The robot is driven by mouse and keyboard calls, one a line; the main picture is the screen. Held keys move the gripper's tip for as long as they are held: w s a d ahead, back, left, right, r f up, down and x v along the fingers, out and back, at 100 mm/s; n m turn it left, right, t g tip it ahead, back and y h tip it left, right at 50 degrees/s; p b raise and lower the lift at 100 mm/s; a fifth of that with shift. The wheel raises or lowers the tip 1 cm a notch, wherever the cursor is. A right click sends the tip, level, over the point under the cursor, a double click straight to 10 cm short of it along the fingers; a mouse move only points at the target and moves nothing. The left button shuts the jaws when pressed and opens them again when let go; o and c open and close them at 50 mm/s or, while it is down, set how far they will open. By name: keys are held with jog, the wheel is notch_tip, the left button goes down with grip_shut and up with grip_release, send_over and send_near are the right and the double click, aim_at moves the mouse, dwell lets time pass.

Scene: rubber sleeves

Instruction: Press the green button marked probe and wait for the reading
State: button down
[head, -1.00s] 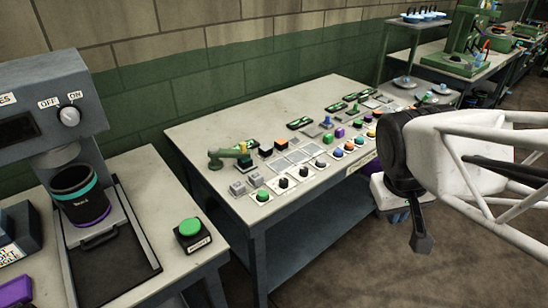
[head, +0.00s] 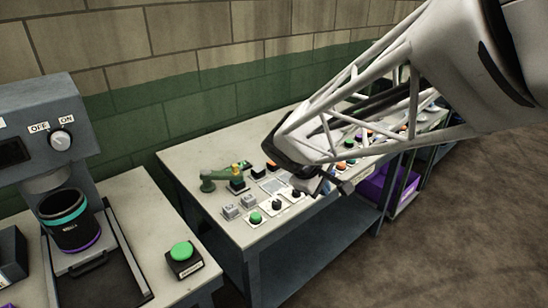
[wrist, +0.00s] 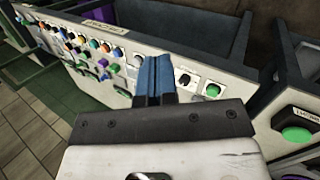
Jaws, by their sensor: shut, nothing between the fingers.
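The label is too small to read. A large green button on a labelled dark box also shows at the right edge of the wrist view (wrist: 297,134). My gripper (wrist: 153,65) is shut and empty, its blue fingers side by side.
The middle table (head: 205,150) carries several small buttons, knobs and a green-armed device (head: 220,175). On the left table stands a grey machine (head: 40,110) with an off/on knob and a dark cup (head: 68,220). A gap separates the tables.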

jog(key=w+a+f+n+t, duration=0.2)
jog(key=w+a+f+n, duration=0.3)
jog(key=a, duration=0.4)
jog(key=n+t, duration=0.2)
jog(key=n, duration=0.1)
send_over(256, 216)
notch_tip(256, 216, down, 3)
jog(key=shift+f+h, duration=0.1)
jog(key=shift+h, duration=0.3)
jog(key=shift+f, duration=4.35)
jog(key=shift+s+f, duration=0.1)
jog(key=shift+f, duration=0.05)
jog(key=shift+f, duration=0.25)
jog(key=shift+f, duration=0.4)
jog(key=shift+r, duration=0.8)
